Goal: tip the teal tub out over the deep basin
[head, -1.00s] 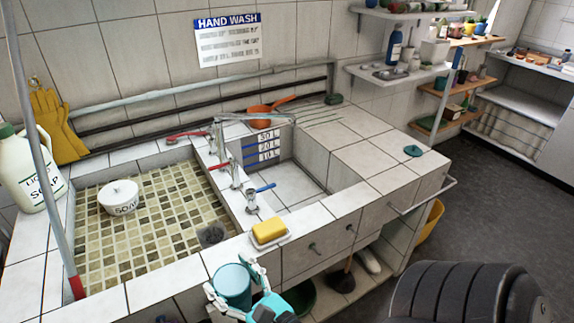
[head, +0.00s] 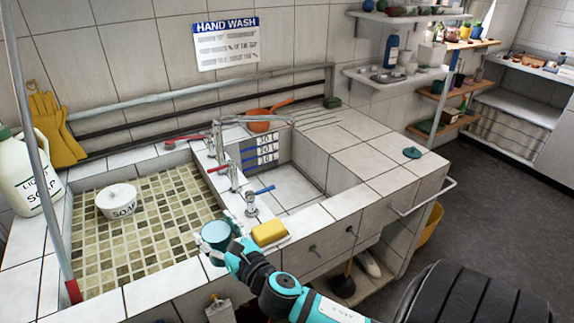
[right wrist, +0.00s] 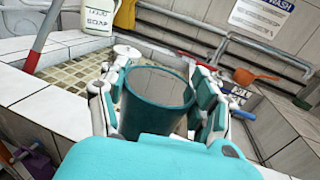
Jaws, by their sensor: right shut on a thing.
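The teal tub (head: 215,235) is upright above the front ledge, near the front right corner of the mosaic-floored basin (head: 150,235). My right gripper (head: 222,246) is shut on the tub. In the right wrist view the fingers of the gripper (right wrist: 157,92) clasp both sides of the tub (right wrist: 150,112); I cannot tell what is inside it. The basin with litre marks on its wall (head: 292,184), which looks the deeper one, lies behind and right of the tub, beyond a tiled divider. My left gripper is not in view.
A yellow sponge (head: 269,233) sits on the ledge just right of the tub. Taps with a blue lever (head: 264,190) and a red lever (head: 184,138) stand on the divider. A white soap pot (head: 117,201) stands in the mosaic basin. The right countertop is mostly clear.

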